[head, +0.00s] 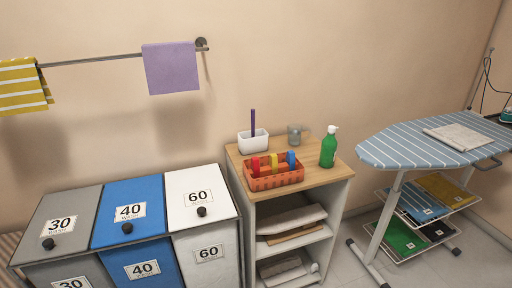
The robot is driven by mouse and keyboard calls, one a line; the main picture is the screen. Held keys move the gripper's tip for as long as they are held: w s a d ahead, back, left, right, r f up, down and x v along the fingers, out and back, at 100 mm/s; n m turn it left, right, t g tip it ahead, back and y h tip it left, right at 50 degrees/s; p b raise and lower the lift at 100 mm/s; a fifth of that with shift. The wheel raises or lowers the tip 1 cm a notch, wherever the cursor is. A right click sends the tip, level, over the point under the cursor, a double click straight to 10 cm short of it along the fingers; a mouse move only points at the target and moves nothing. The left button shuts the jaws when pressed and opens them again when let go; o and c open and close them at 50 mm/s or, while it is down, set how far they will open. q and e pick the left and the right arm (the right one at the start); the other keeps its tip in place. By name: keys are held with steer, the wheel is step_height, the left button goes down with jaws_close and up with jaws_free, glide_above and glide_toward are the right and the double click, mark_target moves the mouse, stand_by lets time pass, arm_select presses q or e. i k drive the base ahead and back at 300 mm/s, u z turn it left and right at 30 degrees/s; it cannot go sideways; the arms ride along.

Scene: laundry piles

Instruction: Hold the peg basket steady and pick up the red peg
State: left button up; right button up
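An orange peg basket (276,181) with slotted sides sits on the wooden top of a small shelf unit (318,176), near its front left edge. The red peg (256,167) stands upright at the left end of the basket. A yellow peg (274,163) and a blue peg (291,160) stand beside it to the right. The lower parts of the pegs are hidden by the basket wall. Neither of my grippers is in the head view, and nothing touches the basket.
A white pot with a purple stick (253,141), a clear cup (295,135) and a green pump bottle (328,149) stand behind and right of the basket. Numbered laundry bins (130,232) stand left. An ironing board (430,143) stands right.

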mark_target(255, 165)
steer(key=z, duration=0.4)
steer(key=i, duration=0.9)
steer(key=u, duration=0.05)
